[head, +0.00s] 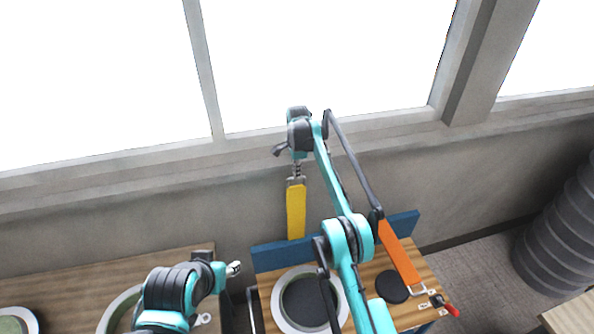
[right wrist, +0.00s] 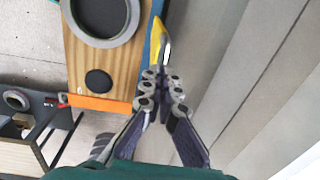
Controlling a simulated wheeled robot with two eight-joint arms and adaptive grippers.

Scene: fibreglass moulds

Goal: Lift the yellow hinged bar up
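The yellow hinged bar (head: 296,212) stands upright in the head view, just behind the blue strip (head: 278,254) at the back of the wooden board. My right gripper (head: 296,180) is at its top end. In the right wrist view, the right gripper's fingers (right wrist: 162,76) are drawn close together at the near end of the yellow bar (right wrist: 156,42) and look shut on it; the exact contact is too small to see. My left arm is low at the left, and its end (head: 232,269) is well away from the bar; its fingers are not clear.
The board carries a pale ring mould (head: 286,318), a black disc (head: 392,286) and an orange bar (head: 399,254) at the right. A red-handled clamp (head: 447,306) is on its right edge. A wall and window ledge rise close behind. Dark stacked rings (head: 562,240) stand far right.

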